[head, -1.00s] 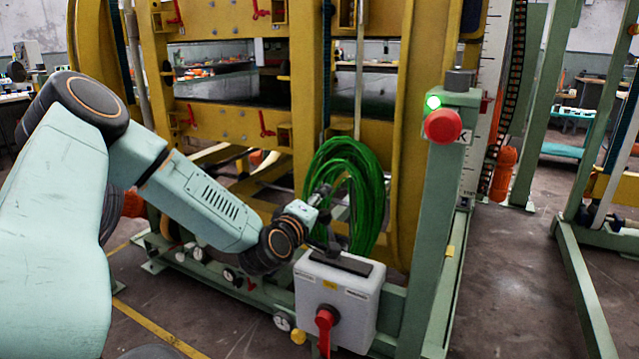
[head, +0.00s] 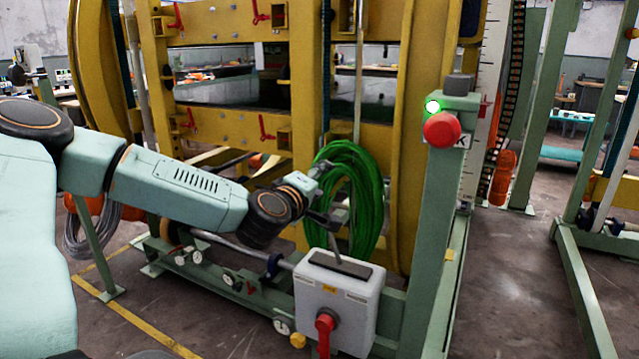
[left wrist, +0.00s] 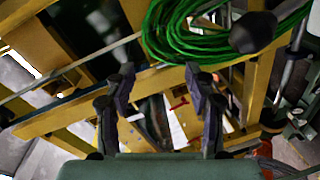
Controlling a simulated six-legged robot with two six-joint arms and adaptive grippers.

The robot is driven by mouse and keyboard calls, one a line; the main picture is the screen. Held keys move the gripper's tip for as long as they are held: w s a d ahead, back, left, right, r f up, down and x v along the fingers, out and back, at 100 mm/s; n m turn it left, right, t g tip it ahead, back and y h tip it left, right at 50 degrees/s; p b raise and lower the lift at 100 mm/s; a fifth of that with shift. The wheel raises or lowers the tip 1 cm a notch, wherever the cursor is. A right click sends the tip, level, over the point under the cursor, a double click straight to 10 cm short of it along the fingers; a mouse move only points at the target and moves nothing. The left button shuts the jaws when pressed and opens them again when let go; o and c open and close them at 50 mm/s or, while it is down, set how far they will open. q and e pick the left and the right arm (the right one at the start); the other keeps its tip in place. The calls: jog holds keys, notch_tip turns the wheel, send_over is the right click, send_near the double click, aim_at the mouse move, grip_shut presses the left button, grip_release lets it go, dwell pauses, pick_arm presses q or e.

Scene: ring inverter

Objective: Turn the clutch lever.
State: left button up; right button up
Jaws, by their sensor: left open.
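My left gripper (head: 327,196) is open in front of the green hose coil, above the grey control box. In the left wrist view its two dark fingers (left wrist: 160,72) stand apart with nothing between them. A dark rounded knob (left wrist: 253,32) shows at the upper right of that view, to the right of the fingers and apart from them. It looks like the end of a lever. In the head view a thin grey rod (head: 335,246) rises behind the box, just below the gripper; I cannot tell whether it carries that knob. My right gripper is not in view.
The grey box (head: 350,303) with a red rotary handle (head: 325,325) stands below the gripper. The green hose coil (head: 362,205) hangs on the yellow frame (head: 425,130). A green post (head: 440,220) with a red button (head: 442,129) stands to the right.

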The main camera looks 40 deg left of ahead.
pick_arm(q)
jog(key=shift+s+d+f+m, duration=0.15)
jog(key=shift+d+m, duration=0.3)
jog(key=shift+m, duration=0.25)
jog(key=c, duration=0.3)
jog(key=s+d+f+m+g+p, duration=0.1)
jog(key=d+m, duration=0.1)
jog(key=m, duration=0.1)
jog(key=s+d+f+m+g+y+p, duration=0.1)
jog(key=s+d+m, duration=0.1)
jog(key=m, duration=0.2)
jog(key=s+d+f+m+y+p, duration=0.1)
jog(key=d+m, duration=0.1)
jog(key=m, duration=0.1)
jog(key=shift+s+d+f+m+g, duration=0.2)
jog(key=shift+s+f+m+g, duration=0.1)
jog(key=shift+f+g, duration=0.1)
grip_shut()
jog(key=s+d+m+y+p, duration=0.1)
jog(key=s+d+m+p, duration=0.1)
jog(key=s+d+m, duration=0.75)
jog(key=m+t+b, duration=0.1)
jog(key=m, duration=0.2)
send_over(332, 241)
jog(key=f+v, duration=0.1)
jog(key=v, duration=0.2)
jog(key=shift+s+d+f, duration=0.1)
jog(key=shift+f, duration=0.7)
jog(key=shift+s+d+f, duration=0.1)
jog(key=shift+f, duration=0.65)
